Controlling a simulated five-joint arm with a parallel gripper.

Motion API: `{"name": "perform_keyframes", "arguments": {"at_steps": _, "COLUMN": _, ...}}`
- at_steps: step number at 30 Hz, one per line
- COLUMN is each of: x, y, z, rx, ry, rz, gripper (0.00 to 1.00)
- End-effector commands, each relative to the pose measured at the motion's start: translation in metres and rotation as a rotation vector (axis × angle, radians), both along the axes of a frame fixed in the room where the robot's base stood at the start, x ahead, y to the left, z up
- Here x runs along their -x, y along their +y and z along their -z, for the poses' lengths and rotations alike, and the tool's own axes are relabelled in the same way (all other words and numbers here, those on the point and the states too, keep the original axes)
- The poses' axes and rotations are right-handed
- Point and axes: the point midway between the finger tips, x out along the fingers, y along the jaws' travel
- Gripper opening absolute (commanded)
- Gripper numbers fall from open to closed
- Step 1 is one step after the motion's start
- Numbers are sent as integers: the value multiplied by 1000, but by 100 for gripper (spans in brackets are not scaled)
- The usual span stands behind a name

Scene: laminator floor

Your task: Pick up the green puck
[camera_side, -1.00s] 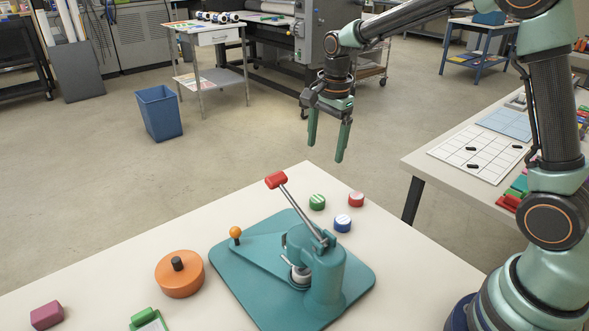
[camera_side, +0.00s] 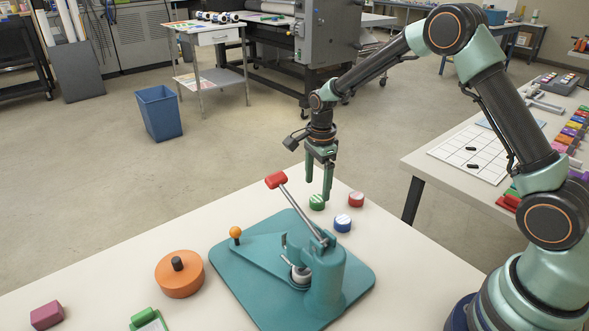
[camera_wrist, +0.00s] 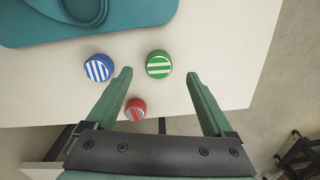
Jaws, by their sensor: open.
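The green puck (camera_side: 317,202) is a small round piece with white stripes on top, lying on the pale table behind the teal press. In the wrist view the green puck (camera_wrist: 158,64) lies ahead of and between the fingertips. My gripper (camera_side: 318,188) is open and empty, pointing down above the puck; I cannot tell the exact height of the gap. In the wrist view my gripper (camera_wrist: 158,75) shows both fingers spread wide, touching nothing.
A blue striped puck (camera_side: 342,223) and a red striped puck (camera_side: 356,199) lie close by. The teal press (camera_side: 325,275) stands in front, its red-handled lever (camera_side: 277,180) tilted up to the left. An orange round piece (camera_side: 180,279) sits further left.

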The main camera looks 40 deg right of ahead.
Motion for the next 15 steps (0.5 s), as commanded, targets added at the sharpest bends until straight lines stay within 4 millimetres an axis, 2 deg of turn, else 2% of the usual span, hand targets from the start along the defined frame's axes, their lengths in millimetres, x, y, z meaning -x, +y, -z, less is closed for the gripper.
{"name": "perform_keyframes", "arguments": {"at_steps": 7, "x": 2, "y": -5, "z": 36, "rx": 0, "ry": 3, "rz": -1, "gripper": 87}}
{"name": "perform_keyframes", "arguments": {"at_steps": 15, "x": 2, "y": -5, "z": 45, "rx": 0, "ry": -1, "rz": -1, "gripper": 87}}
